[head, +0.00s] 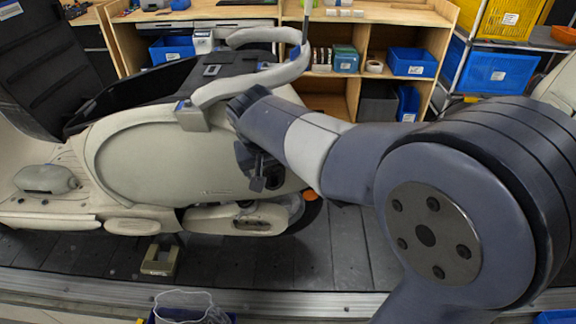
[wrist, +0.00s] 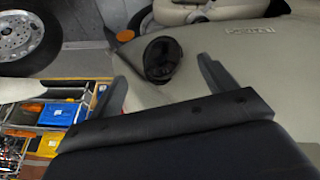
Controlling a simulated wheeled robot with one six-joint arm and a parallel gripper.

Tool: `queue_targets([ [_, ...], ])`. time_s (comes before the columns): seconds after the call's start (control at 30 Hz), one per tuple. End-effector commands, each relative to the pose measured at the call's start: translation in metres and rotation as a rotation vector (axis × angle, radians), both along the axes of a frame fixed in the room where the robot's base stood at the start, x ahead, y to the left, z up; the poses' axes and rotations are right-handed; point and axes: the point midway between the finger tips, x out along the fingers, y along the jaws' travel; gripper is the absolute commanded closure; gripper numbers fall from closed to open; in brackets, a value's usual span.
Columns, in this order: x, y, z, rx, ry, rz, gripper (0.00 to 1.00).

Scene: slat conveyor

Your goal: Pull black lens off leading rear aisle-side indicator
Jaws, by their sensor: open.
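My gripper (wrist: 160,72) is open, with one finger to the left and one to the right of the lens in the picture. I cannot tell whether either finger touches it. In the head view my gripper (head: 257,180) is at the scooter's rear side and my arm hides the lens. An orange indicator (wrist: 125,36) shows beyond the black one, and an orange spot (head: 310,194) shows by the tail.
The dark slat conveyor (head: 230,265) runs below the scooter, with a small bracket (head: 160,258) on it. A wheel (wrist: 25,35) is at the upper left of the wrist view. A wooden shelf (head: 330,85) with blue bins (head: 412,62) stands behind.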

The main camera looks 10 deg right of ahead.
Motion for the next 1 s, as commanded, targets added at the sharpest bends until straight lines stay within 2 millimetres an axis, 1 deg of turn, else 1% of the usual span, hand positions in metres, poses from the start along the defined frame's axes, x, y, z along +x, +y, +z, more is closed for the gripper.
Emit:
queue_targets([
  [0.03, 0.003, -0.002, -0.011, -0.002, 0.005, -0.002, 0.21],
  [0.2, 0.014, -0.005, -0.036, -0.001, 0.004, -0.001, 0.21],
  [0.4, 0.022, -0.007, -0.053, 0.0, 0.001, 0.0, 0.21],
  [0.53, 0.024, -0.008, -0.057, 0.0, 0.0, 0.0, 0.21],
  [0.77, 0.024, -0.008, -0.057, 0.001, 0.0, 0.0, 0.21],
  [1.0, 0.024, -0.008, -0.057, 0.001, 0.0, 0.0, 0.4],
])
